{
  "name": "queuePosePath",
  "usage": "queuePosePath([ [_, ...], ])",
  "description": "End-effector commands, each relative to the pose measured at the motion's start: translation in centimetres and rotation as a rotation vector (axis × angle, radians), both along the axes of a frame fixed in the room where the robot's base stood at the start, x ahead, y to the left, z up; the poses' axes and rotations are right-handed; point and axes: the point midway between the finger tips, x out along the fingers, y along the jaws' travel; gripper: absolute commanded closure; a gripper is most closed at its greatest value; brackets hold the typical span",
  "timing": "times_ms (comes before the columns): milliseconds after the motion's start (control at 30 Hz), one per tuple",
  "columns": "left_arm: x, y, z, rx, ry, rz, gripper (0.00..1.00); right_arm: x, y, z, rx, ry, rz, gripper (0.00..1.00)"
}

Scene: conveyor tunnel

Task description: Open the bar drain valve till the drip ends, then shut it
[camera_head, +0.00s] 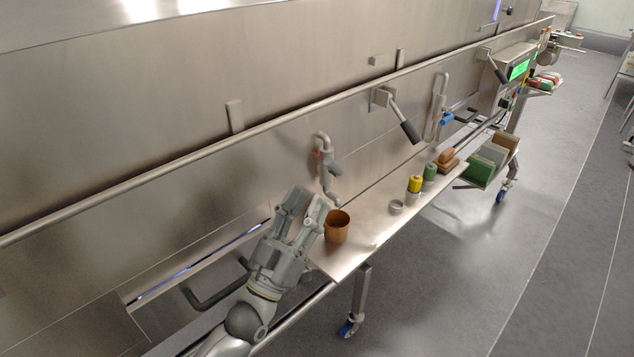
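A grey drain pipe with a valve body (331,165) is mounted on the steel tunnel wall, with a small red part at its left. Its spout bends down above a brown cup (337,229) that stands upright on the narrow steel shelf (362,245). I cannot make out a drip or the valve's setting. My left gripper (304,203) is left of the cup and below the valve, fingers pointing up and apart, with nothing seen between them. It appears clear of the valve; whether it touches the cup is unclear. My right gripper is out of view.
A lever with a black grip (410,131) and a second pipe with a blue part (446,118) are further along the wall. The shelf holds a metal ring (397,207), yellow (415,183) and green (430,171) items and brown blocks (447,161). A long rail (280,121) runs above.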

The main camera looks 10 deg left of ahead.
Motion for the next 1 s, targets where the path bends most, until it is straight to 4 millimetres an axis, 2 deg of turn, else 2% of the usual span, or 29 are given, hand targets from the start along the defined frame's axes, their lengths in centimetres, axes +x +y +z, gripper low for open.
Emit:
queuePosePath([
  [200, -1.5, 0.6, -1.2, 0.002, 0.001, 0.0, 0.62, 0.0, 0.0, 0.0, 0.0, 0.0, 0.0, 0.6],
  [500, -1.7, 0.7, -1.3, 0.001, 0.0, 0.001, 0.62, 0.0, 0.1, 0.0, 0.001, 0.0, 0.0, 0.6],
  [567, -1.7, 0.7, -1.3, 0.001, 0.001, 0.0, 0.67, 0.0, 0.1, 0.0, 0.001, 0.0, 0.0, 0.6],
  [700, -1.6, 0.5, -2.0, 0.02, 0.038, 0.0, 0.85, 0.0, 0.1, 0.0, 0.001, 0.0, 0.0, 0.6],
  [800, -1.4, 0.0, -3.8, 0.062, 0.118, 0.001, 0.98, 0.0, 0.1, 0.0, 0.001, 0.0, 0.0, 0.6],
  [867, -1.4, -0.3, -5.3, 0.097, 0.186, 0.002, 1.0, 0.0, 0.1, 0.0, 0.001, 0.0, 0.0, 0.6],
  [967, -1.2, -0.5, -9.4, 0.169, 0.331, 0.012, 1.0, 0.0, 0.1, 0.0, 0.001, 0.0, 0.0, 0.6],
  [1000, -1.2, -0.4, -11.6, 0.202, 0.399, 0.019, 1.0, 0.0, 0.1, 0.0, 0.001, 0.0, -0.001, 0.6],
])
